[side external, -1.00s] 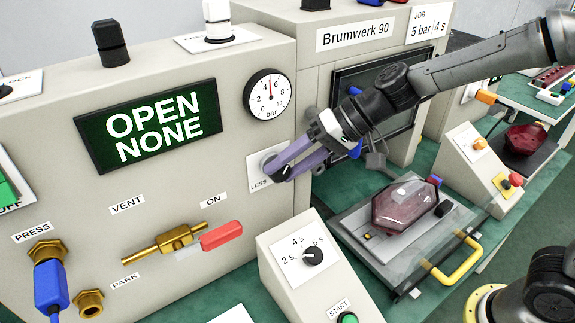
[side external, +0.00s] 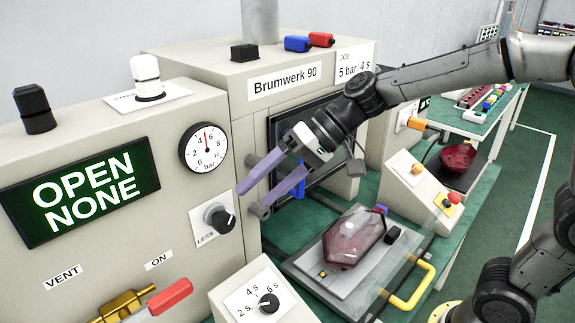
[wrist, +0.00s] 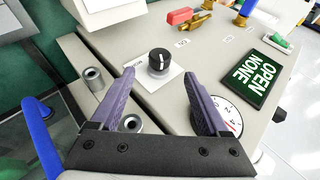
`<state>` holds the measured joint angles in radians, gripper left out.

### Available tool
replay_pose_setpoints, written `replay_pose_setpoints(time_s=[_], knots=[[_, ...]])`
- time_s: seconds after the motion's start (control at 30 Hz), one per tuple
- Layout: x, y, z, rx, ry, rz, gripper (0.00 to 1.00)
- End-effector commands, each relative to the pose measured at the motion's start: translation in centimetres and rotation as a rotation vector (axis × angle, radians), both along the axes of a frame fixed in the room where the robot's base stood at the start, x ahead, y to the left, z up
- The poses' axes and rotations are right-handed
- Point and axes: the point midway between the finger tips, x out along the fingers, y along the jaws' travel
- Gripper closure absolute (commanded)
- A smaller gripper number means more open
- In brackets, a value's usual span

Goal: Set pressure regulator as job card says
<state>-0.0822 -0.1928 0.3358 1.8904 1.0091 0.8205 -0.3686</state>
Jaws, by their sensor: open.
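The pressure regulator is a black knob (side external: 221,219) on a white plate marked LESS, on the front of the grey panel. It also shows in the wrist view (wrist: 159,61). The round bar gauge (side external: 204,149) above it has its red needle pointing almost straight up, between 4 and 6, near 5. The job card (side external: 355,63) reads 5 bar, 4 s. My gripper (side external: 252,201) is open and empty, its purple fingers off the panel and to the right of the knob. In the wrist view the knob stands beyond the fingertips (wrist: 158,78), apart from them.
A green display (side external: 80,190) reads OPEN NONE. A red-handled brass valve (side external: 170,297) sits below. A timer dial (side external: 269,304) is in front. A dark red lamp (side external: 354,238) lies in the fixture with a yellow handle (side external: 412,286). Grey pegs stand near my fingers.

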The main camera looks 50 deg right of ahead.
Motion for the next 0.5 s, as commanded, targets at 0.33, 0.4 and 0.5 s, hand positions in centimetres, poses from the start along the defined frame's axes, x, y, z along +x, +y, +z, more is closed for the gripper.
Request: replay_pose_setpoints(time_s=[0.33, 0.4, 0.5], knots=[[-2.1, -3.6, 3.6, -0.001, -0.001, -0.002, 0.21], [-2.3, -3.9, 3.8, 0.000, -0.001, 0.000, 0.21], [-2.4, -4.0, 4.0, -0.001, 0.000, 0.000, 0.21]])
